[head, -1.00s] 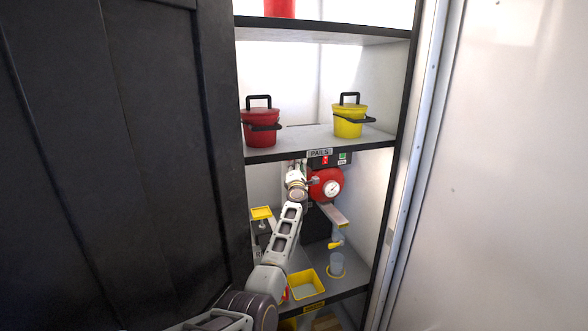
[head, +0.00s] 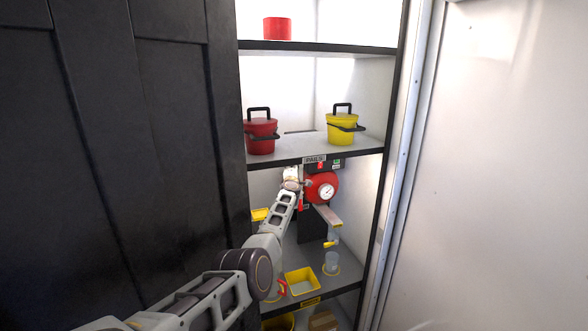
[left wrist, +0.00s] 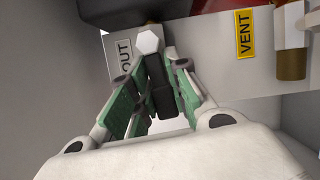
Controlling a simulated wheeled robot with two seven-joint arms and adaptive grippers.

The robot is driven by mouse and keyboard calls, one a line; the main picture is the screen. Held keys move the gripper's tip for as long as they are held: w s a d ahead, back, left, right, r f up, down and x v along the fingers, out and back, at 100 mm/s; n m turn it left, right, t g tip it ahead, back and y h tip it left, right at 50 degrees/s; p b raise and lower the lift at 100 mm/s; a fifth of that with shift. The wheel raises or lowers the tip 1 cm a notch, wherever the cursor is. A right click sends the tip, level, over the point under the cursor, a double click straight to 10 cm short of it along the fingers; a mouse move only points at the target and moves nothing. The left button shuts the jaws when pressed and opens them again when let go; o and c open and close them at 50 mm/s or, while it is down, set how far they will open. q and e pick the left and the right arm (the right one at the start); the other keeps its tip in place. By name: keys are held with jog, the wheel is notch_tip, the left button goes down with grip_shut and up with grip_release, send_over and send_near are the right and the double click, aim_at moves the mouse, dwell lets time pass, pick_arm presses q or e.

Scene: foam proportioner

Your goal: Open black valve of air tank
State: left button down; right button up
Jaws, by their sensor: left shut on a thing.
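The red air tank (head: 320,188) with a round white gauge (head: 327,192) is mounted in the middle bay of the shelf unit, under the pails shelf. My left gripper (head: 303,185) is at the tank's left side. In the left wrist view my left gripper (left wrist: 160,88) has its green-padded fingers closed around the black valve handle (left wrist: 161,100). A white hex nut (left wrist: 148,41) sits at the handle's far end, next to the OUT label (left wrist: 124,53). The yellow VENT label (left wrist: 245,33) is to the right. My right gripper is not in view.
A red pail (head: 262,136) and a yellow pail (head: 342,128) stand on the shelf above. A yellow tray (head: 301,281) and a clear cup (head: 331,261) are on the lower shelf. A dark door (head: 110,140) is close on the left.

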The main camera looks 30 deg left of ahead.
pick_arm(q)
jog(key=shift+r+m+p, duration=0.2)
jog(key=shift+m+p, duration=0.2)
jog(key=shift+p, duration=0.05)
dwell(0.4)
jog(key=c, duration=1.6)
grip_release()
jog(key=shift+s+d+f, duration=0.1)
jog(key=shift+f, duration=0.05)
